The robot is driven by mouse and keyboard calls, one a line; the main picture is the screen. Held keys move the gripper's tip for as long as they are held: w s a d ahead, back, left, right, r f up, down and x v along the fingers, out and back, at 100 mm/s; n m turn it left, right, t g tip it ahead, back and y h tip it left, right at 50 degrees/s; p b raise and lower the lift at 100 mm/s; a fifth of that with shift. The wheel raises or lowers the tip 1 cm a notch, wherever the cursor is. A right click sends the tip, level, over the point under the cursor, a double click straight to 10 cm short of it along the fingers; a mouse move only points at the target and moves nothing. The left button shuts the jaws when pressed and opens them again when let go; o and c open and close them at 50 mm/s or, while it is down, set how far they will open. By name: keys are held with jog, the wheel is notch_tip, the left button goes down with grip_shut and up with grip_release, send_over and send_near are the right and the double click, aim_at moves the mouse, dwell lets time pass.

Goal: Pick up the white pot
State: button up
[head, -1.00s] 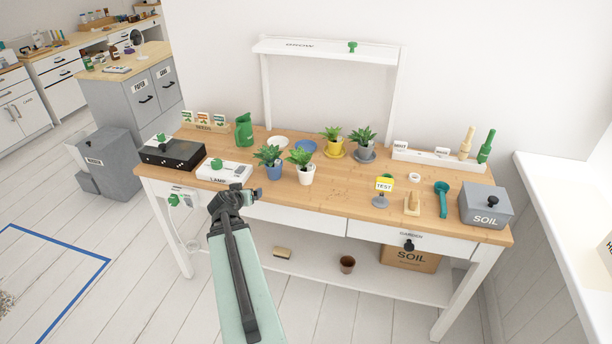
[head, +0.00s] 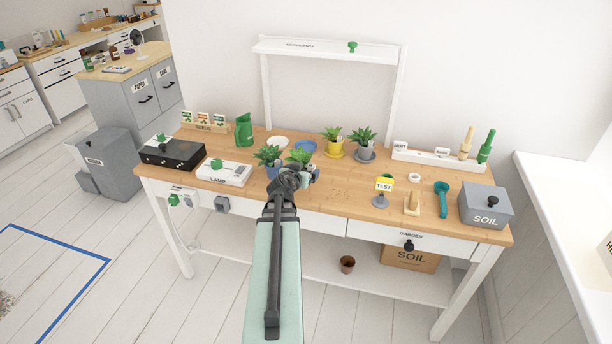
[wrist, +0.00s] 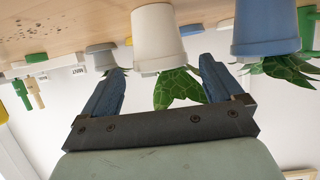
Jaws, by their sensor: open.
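The white pot with a green plant (head: 300,156) stands on the wooden bench. In the head view my gripper (head: 302,174) covers most of the pot, leaving mainly its leaves in sight. The wrist view is upside down and shows the white pot (wrist: 157,38) upright on the bench. My gripper (wrist: 161,66) is open and empty, its two blue fingers apart. In that view the pot's rim and leaves line up between the fingers. I see no finger touching the pot, and the remaining distance is hard to judge.
The blue pot (wrist: 265,28) stands close beside the white pot, near one finger. A yellow pot (head: 334,149) and a grey pot (head: 365,154) stand behind. The white lamp box (head: 224,173) is to the left.

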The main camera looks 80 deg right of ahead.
jog(key=x, duration=0.6)
jog(key=shift+d+f, duration=0.1)
jog(key=shift+c, duration=0.4)
jog(key=c, duration=1.1)
